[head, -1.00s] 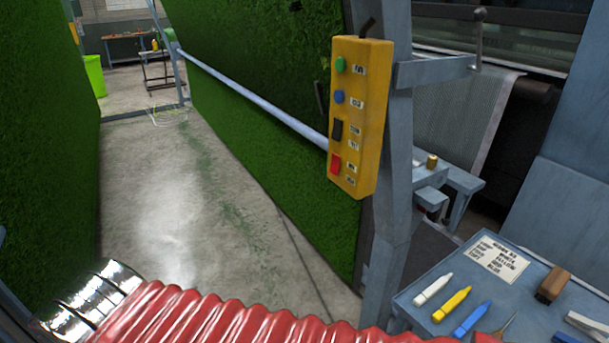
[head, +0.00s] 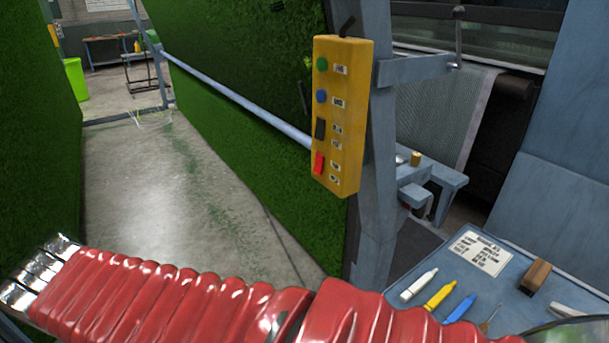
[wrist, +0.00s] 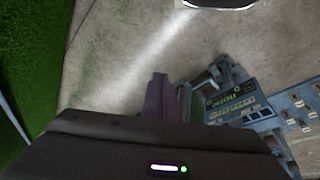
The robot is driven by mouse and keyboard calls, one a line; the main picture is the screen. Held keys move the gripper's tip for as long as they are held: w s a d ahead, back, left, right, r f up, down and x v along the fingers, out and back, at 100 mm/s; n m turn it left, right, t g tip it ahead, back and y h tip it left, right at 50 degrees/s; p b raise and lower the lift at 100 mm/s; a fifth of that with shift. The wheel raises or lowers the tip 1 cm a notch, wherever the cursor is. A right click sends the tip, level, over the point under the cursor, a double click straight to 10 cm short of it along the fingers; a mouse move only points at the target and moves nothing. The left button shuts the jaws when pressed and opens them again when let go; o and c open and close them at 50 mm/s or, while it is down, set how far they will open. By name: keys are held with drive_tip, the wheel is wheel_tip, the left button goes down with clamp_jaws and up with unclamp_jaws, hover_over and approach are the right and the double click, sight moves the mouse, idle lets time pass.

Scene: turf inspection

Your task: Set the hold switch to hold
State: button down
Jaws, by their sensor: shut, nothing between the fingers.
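A yellow control box (head: 341,115) hangs on a blue-grey post in the head view. From top to bottom it carries a green button (head: 322,64), a blue button (head: 321,96), a black rocker switch (head: 320,129) and a red switch (head: 319,163). Small white labels sit beside them, too small to read, so I cannot tell which is the hold switch or how it is set. My gripper (wrist: 157,97) is shut and empty in the wrist view, above the concrete floor and apart from the box. The box is not recognisable in the wrist view.
A blue-grey side table (head: 470,285) at lower right holds a printed card (head: 479,252), several markers and a wooden-backed block (head: 535,276). A rail (head: 235,98) runs along the green turf wall behind the box. The concrete aisle (head: 150,190) on the left is clear.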

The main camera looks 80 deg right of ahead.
sight(317, 171)
drive_tip(key=s+d+r+m+g+h, duration=0.2)
drive_tip(key=d+r+g+h, duration=0.1)
drive_tip(key=d, duration=0.8)
drive_tip(key=s+d+r+m+g+h, duration=0.2)
drive_tip(key=d+g, duration=0.4)
drive_tip(key=d, duration=0.6)
drive_tip(key=s+d+r+m+g+h, duration=0.2)
drive_tip(key=s+d+r+g+h, duration=0.1)
drive_tip(key=d, duration=0.8)
drive_tip(key=shift+s+d+r+m+g+h, duration=0.2)
drive_tip(key=shift+r+m+g+h, duration=0.1)
drive_tip(key=shift+r+g+h, duration=0.45)
drive_tip(key=x, duration=1.4)
drive_tip(key=shift+s+a+f, duration=0.1)
